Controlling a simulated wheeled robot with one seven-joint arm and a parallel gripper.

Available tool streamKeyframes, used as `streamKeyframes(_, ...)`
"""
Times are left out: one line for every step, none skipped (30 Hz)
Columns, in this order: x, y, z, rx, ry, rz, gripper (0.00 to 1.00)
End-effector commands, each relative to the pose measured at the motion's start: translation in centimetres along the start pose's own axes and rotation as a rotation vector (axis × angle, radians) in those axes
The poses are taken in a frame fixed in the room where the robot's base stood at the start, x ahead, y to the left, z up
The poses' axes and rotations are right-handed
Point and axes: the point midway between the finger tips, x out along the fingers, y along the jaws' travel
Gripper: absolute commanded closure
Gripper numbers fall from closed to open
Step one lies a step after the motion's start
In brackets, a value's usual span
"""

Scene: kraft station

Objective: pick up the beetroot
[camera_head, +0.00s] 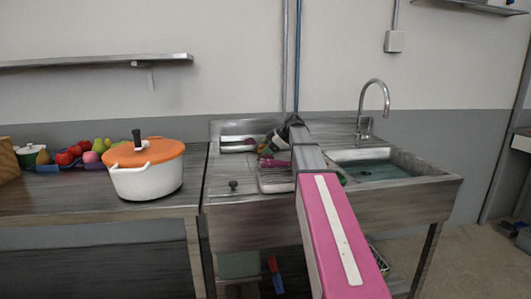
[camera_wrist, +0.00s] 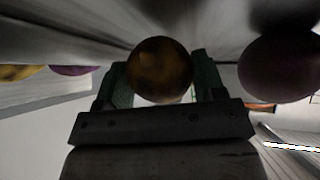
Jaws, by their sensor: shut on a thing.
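My gripper (camera_wrist: 160,78) has its green-padded fingers on either side of a round, dark brown thing (camera_wrist: 160,68) and is shut on it. I cannot tell for sure whether this is the beetroot. A dark purple round thing (camera_wrist: 280,68) is to the right in the wrist view, apart from the fingers; its kind is unclear. In the head view my gripper (camera_head: 274,143) is small and dark above the metal counter by the sink, and what it holds is hard to make out there. Purple things (camera_head: 272,163) lie just below it.
A sink (camera_head: 372,171) with a tall tap (camera_head: 384,90) is to the right. A white pot (camera_head: 146,181) with an orange lid stands on the left counter, near several fruits and vegetables (camera_head: 70,157). A metal tray (camera_head: 276,184) lies below my gripper.

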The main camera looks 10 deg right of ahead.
Motion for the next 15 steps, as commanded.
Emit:
streamKeyframes(-0.4, 0.2, -0.4, -0.001, 0.0, 0.001, 0.63)
streamKeyframes(-0.7, 0.2, -0.7, -0.001, 0.0, 0.001, 0.63)
streamKeyframes(-1.0, 0.3, -1.0, -0.001, 0.0, 0.001, 0.63)
streamKeyframes(-1.4, 0.4, -1.4, -0.002, 0.0, 0.001, 0.63)
streamKeyframes(-1.7, 0.5, -1.7, -0.002, 0.0, 0.001, 0.63)
streamKeyframes(-2.3, 0.7, -2.3, -0.003, 0.0, 0.002, 0.63)
streamKeyframes(-2.4, 0.3, -2.9, -0.003, 0.001, 0.001, 0.63)
streamKeyframes(-2.3, -0.5, -3.5, -0.004, 0.001, 0.001, 0.63)
streamKeyframes(-2.3, -1.2, -4.3, -0.003, 0.001, 0.0, 0.63)
streamKeyframes(-2.4, -1.6, -4.9, -0.004, 0.001, 0.0, 0.63)
streamKeyframes(-2.4, -2.0, -5.5, -0.004, 0.0, 0.0, 0.63)
streamKeyframes(-2.5, -2.6, -6.4, -0.003, 0.0, 0.001, 0.63)
streamKeyframes(-2.5, -3.0, -7.0, -0.004, 0.0, 0.0, 0.63)
streamKeyframes(-2.5, -3.4, -7.6, -0.004, 0.0, 0.0, 0.63)
streamKeyframes(-2.6, -3.9, -8.3, -0.003, 0.0, 0.0, 0.63)
